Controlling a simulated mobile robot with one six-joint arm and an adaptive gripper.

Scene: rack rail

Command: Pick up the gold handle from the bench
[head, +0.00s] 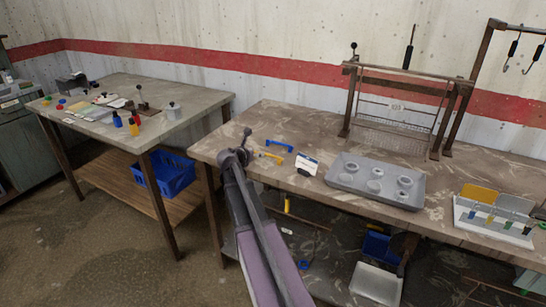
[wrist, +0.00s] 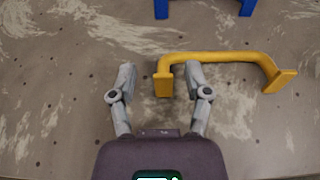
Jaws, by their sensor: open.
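The gold handle (wrist: 225,58) lies on the bench (head: 262,118). In the wrist view it is a yellow bar with a bent foot at each end. It is also small in the head view (head: 270,156), just right of my gripper (head: 238,153). In the wrist view my gripper (wrist: 160,78) is open. The handle's left foot shows between its fingertips, and the right finger's tip is close to the bar. I cannot tell whether they touch. Most of the handle extends to the right, outside the fingers.
A blue handle (head: 279,145) lies just behind the gold one. A white and dark box (head: 307,164) and a grey tray (head: 343,181) with several cups stand to the right. A wire rack (head: 395,118) stands at the back. Another table (head: 190,105) is at left.

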